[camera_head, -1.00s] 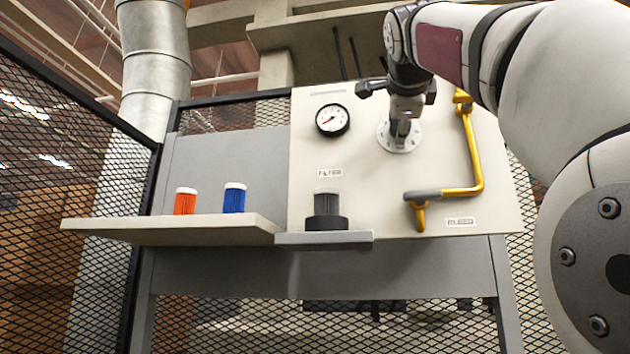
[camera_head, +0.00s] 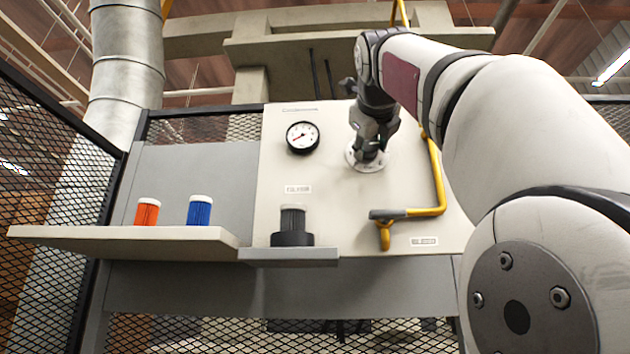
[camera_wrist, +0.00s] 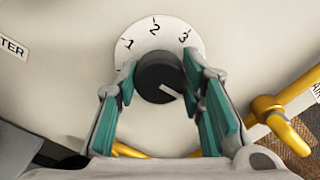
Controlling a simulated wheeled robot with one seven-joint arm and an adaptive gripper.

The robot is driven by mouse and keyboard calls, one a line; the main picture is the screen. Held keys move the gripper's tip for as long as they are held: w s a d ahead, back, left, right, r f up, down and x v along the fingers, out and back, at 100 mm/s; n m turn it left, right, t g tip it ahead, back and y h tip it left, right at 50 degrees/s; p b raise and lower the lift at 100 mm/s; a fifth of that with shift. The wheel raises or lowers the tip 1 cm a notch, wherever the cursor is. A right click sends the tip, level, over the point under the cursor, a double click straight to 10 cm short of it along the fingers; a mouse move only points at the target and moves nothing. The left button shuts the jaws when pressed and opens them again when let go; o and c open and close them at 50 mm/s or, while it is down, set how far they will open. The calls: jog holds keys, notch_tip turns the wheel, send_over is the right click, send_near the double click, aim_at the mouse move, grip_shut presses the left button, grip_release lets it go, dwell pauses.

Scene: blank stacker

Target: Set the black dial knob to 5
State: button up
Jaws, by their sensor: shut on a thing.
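The black dial knob (camera_wrist: 158,72) sits on a round white plate (camera_wrist: 141,38) marked 1, 2 and 3 in the wrist view. The white line on the knob points to the lower right, past the 3. Any marks on the lower part of the plate are hidden by my fingers and the knob. My gripper (camera_wrist: 160,76) is shut on the knob, one teal finger on each side. In the head view my gripper (camera_head: 370,142) is at the round plate (camera_head: 358,163) and covers the knob.
A yellow pipe with a grey-ended handle (camera_head: 408,213) runs right of and below the dial. A pressure gauge (camera_head: 302,137) is to its left. A dark filter (camera_head: 292,226) stands on a small ledge. Orange (camera_head: 147,213) and blue (camera_head: 199,211) cartridges stand on the left shelf (camera_head: 120,241).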

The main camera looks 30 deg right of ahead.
jog(key=shift+f+m, duration=0.15)
jog(key=shift+m, duration=0.25)
jog(key=o, duration=1.1)
jog(key=shift+o, duration=0.2)
jog(key=shift+s, duration=0.1)
jog(key=shift+s+a, duration=0.25)
jog(key=shift+s, duration=0.05)
jog(key=v, duration=1.1)
